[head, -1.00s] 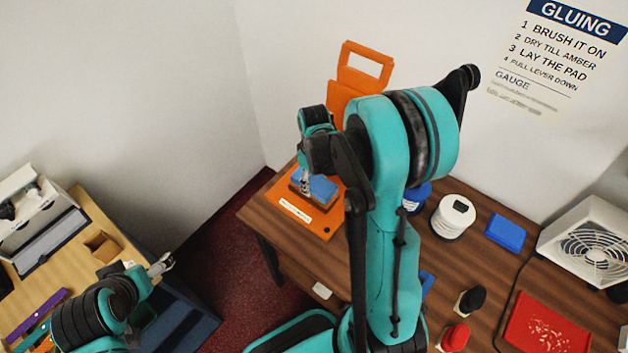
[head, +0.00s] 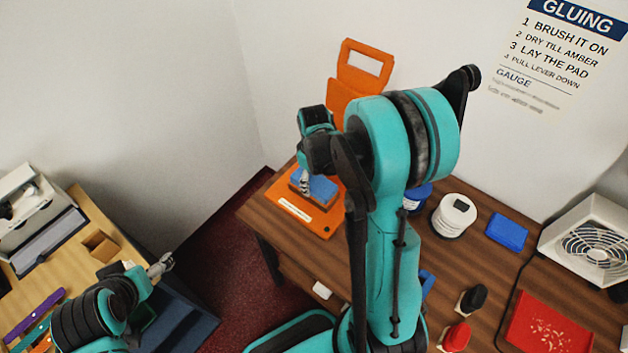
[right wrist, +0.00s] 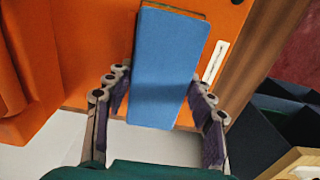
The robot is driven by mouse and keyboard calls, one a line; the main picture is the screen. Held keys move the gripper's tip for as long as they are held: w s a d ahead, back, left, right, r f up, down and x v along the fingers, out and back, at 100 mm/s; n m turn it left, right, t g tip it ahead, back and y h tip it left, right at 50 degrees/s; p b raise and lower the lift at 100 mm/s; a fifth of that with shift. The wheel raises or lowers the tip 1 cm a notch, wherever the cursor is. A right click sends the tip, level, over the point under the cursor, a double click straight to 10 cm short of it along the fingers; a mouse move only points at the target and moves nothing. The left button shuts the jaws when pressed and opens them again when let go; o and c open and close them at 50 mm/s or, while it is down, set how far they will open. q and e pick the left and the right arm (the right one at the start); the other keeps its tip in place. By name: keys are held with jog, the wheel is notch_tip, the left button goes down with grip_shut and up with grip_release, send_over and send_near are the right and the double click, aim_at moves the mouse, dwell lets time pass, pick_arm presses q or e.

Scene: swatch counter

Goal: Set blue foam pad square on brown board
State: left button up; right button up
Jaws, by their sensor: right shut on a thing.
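The blue foam pad (head: 321,188) is at the orange press base (head: 322,229) in the head view, below my right gripper (head: 306,184). In the right wrist view the pad (right wrist: 168,65) fills the middle, with the fingers of my right gripper (right wrist: 158,80) on either side, shut on it. A thin strip of the brown board (right wrist: 178,10) shows past the pad's far end; the pad hides most of the board. I cannot tell whether the pad touches it. My left gripper (head: 161,265) is far off at lower left; its opening is unclear.
The orange press handle (head: 365,68) stands behind. To the right are a white-lidded jar (head: 454,216), a blue block (head: 507,230), a fan (head: 590,245) and a red tray (head: 548,330). My right arm hides the table's middle.

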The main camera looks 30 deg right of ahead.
jog(key=shift+f, duration=0.25)
dwell(0.5)
jog(key=o, duration=1)
notch_tip(320, 180, up, 12)
jog(key=shift+b, duration=0.3)
